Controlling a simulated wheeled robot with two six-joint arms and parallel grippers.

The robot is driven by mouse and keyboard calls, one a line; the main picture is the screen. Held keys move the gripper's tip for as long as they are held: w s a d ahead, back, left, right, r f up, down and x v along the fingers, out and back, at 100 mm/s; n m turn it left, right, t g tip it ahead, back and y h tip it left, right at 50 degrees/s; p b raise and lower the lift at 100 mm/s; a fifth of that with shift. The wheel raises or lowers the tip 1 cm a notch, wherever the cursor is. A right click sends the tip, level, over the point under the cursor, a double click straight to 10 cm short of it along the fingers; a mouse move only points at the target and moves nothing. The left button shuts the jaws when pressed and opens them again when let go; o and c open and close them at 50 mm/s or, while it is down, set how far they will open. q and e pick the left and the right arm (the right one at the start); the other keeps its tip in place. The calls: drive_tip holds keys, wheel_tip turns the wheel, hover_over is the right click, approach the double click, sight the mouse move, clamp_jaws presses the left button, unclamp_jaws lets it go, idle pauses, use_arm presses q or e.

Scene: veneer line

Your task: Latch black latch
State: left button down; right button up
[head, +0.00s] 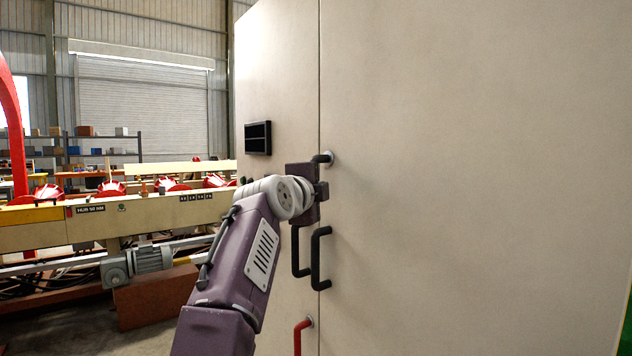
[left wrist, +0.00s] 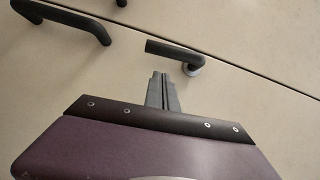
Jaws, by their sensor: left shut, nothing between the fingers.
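The black latch (head: 324,157) is on the tall beige cabinet near the door seam, its round mount on the right-hand door. In the left wrist view its bar (left wrist: 172,50) runs from the pale mount toward the black handles; in the head view my gripper hides most of it. My left gripper (head: 325,190) is just below the mount in the head view. Its fingers (left wrist: 160,80) are shut and empty, with the tips close beside the bar; I cannot tell whether they touch. My right gripper is not in view.
Two black pull handles, left (head: 301,255) and right (head: 319,258), flank the seam below my gripper. A red latch (head: 298,335) is lower down. A dark vent (head: 258,138) is on the left door. A conveyor line (head: 150,210) stands at left.

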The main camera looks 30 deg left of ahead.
use_arm(q)
drive_tip(key=f+b+v, duration=0.1)
drive_tip(key=b+v, duration=0.2)
drive_tip(key=v, duration=0.8)
drive_tip(key=w+a+n+y+p, duration=0.2)
drive_tip(key=a+n+y+p, duration=0.4)
drive_tip(key=a, duration=0.5)
drive_tip(key=s+d+r+m+h+p, duration=0.2)
drive_tip(key=d+m+h+p, duration=0.7)
drive_tip(key=p, duration=1.5)
drive_tip(key=w+a+f+n+y+p, duration=0.1)
drive_tip(key=w+a+n+y+p, duration=0.1)
drive_tip(key=w, duration=1)
drive_tip(key=shift+w+a+f+n+y, duration=0.3)
drive_tip(key=shift+a+n+y, duration=0.1)
drive_tip(key=shift+y, duration=0.1)
